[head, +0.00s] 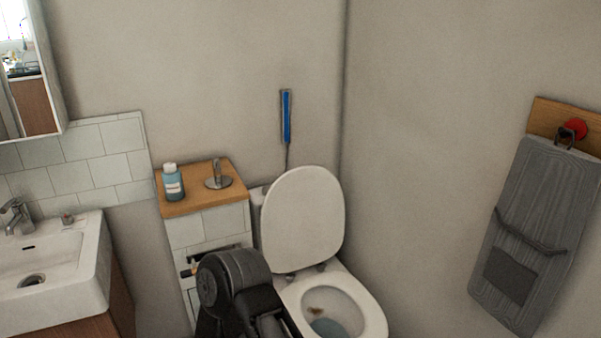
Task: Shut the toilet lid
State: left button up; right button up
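The white toilet lid (303,220) stands raised, leaning back against the cistern side near the wall corner. The toilet bowl (345,308) below it is open, with water and a brown stain inside; its lower edge is cut off by the picture. A dark part of one of my arms (238,285) is at the bottom middle, in front of the tiled ledge and just left of the bowl. I cannot tell which arm it is. No fingertips of either gripper show.
A tiled ledge with a wooden top (203,201) stands left of the toilet, holding a blue bottle (173,184) and a metal fitting (217,176). A white sink (60,262) is further left. The space above the bowl is clear.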

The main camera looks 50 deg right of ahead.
aim_at(302, 217)
jog(key=z, duration=1.8)
jog(key=i+j+z, duration=0.3)
jog(key=i+z, duration=0.15)
jog(key=i+j+z, duration=0.4)
jog(key=i+j, duration=0.05)
jog(key=i, duration=0.05)
